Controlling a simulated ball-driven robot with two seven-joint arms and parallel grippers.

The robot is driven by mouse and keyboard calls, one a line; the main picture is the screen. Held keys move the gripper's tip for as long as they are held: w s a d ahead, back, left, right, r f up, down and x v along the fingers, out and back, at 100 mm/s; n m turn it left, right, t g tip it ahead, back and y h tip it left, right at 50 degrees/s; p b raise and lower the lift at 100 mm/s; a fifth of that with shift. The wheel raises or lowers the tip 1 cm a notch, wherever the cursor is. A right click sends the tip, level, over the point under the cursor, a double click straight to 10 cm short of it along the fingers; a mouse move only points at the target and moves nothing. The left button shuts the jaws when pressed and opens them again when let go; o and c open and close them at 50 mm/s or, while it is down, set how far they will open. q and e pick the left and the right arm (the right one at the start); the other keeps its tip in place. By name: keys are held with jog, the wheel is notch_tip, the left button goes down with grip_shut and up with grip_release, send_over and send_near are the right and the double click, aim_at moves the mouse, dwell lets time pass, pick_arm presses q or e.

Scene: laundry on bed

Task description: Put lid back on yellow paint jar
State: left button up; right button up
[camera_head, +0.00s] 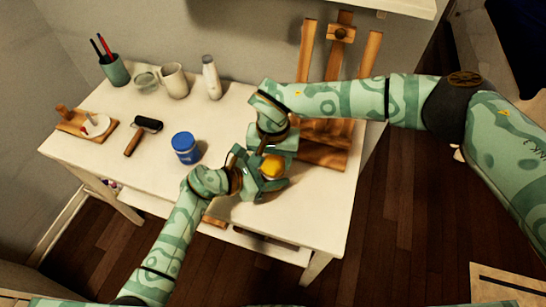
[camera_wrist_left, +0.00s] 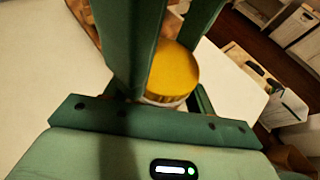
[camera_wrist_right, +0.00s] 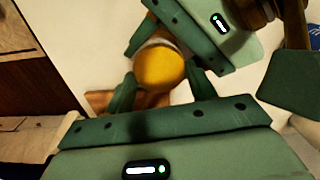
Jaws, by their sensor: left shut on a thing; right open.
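The yellow paint jar (camera_head: 272,168) stands near the front right of the white table. In the left wrist view a flat yellow disc (camera_wrist_left: 174,70) tops its pale body; it looks like the lid resting on the jar, but I cannot tell if it is fully seated. My left gripper (camera_head: 262,172) is shut on the jar from the left side. My right gripper (camera_wrist_right: 160,88) is open, its fingers on either side of the yellow top (camera_wrist_right: 160,68) with a visible gap. It comes in from behind and above, partly hiding the jar in the head view.
A blue jar (camera_head: 185,148) stands to the left. A wooden easel (camera_head: 335,60) is close behind my grippers.

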jog(key=shift+s+a+f, duration=0.3)
jog(key=shift+s, duration=0.2)
jog(key=shift+w+r, duration=0.1)
jog(key=shift+r, duration=2.05)
jog(key=shift+w+d, duration=0.1)
jog(key=shift+w, duration=0.1)
jog(key=c, duration=1)
jog(key=shift+d, duration=0.1)
